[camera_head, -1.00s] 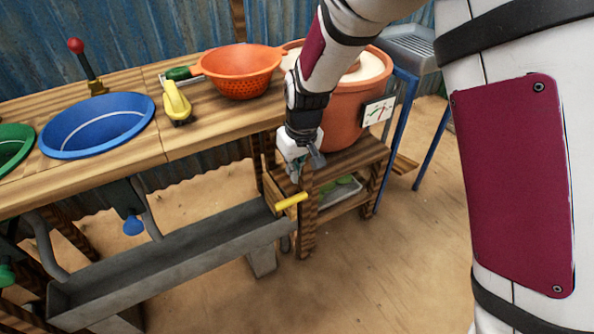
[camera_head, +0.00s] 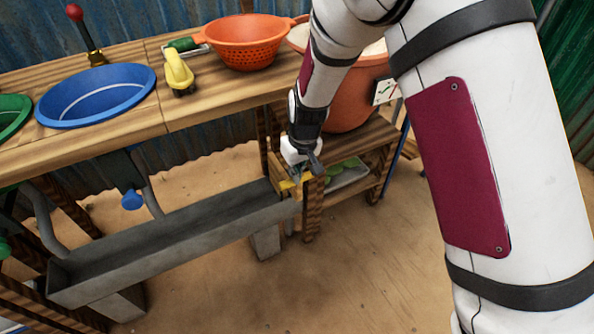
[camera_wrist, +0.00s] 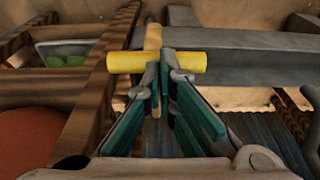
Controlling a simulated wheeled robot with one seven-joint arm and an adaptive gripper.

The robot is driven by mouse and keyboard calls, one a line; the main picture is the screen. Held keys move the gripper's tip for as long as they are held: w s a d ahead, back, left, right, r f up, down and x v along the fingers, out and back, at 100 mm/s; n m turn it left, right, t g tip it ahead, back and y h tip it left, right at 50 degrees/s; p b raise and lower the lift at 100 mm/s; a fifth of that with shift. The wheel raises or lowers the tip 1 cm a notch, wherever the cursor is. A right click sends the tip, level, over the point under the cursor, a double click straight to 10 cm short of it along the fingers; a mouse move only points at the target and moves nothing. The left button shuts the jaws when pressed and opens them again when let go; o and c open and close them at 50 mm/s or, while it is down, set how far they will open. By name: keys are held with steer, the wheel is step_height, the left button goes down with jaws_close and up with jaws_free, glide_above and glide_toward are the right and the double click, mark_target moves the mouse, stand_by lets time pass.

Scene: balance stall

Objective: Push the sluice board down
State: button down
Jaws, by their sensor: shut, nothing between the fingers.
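The sluice board's yellow bar handle (camera_head: 288,184) is at the right end of the grey trough (camera_head: 170,243), partly hidden by my gripper (camera_head: 306,172). In the wrist view the yellow handle (camera_wrist: 189,61) lies crosswise at the fingertips, with a wooden-coloured piece (camera_wrist: 153,36) behind its middle. My gripper (camera_wrist: 161,70) is shut and empty, its fingertips together and overlapping the handle's middle in the picture. Whether they touch it, I cannot tell for certain. The board below the handle is mostly hidden.
A wooden counter (camera_head: 140,128) above the trough bears a blue basin (camera_head: 90,100), a yellow object (camera_head: 179,72) and an orange colander (camera_head: 245,45). A low wooden shelf with a grey tray (camera_head: 349,178) stands right of the trough. The sandy floor in front is clear.

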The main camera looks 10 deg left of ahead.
mark_target(297, 191)
steer(key=shift+f, duration=0.1)
step_height(297, 191, down, 8)
steer(key=b, duration=0.4)
steer(key=shift+f, duration=0.1)
step_height(297, 191, up, 14)
steer(key=s+d+p, duration=0.1)
steer(key=s+p, duration=0.1)
steer(key=p, duration=0.4)
steer(key=shift+s+d, duration=0.15)
steer(key=shift+d, duration=0.25)
